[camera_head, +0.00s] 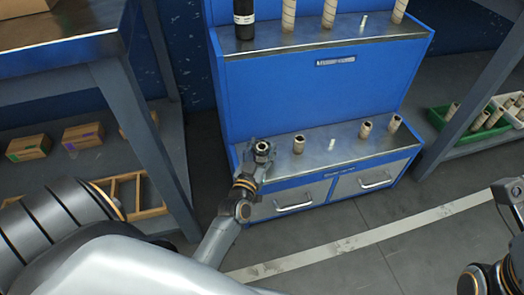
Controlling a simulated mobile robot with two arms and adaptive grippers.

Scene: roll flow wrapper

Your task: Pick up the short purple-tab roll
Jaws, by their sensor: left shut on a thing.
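My left gripper (258,154) is at the left end of the blue cabinet's lower shelf (315,155). It is shut on a short roll (262,147), whose dark-centred round end shows between the fingers. No purple tab can be made out on this roll at this size, and its lower part is hidden by the gripper. Other short tan rolls stand on the same shelf: one (298,145) just right of the gripper, and two farther right (366,130) (395,123). No tab colour is readable on them. My right gripper is not in view; only parts of my right arm show at the right edge.
The upper shelf holds a black roll (243,22) and taller tan rolls (329,13). A small white piece (332,144) stands on the lower shelf. A rack at left holds boxes, one purple-marked (83,136). A green bin (470,133) is at right. The front floor (350,235) is clear.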

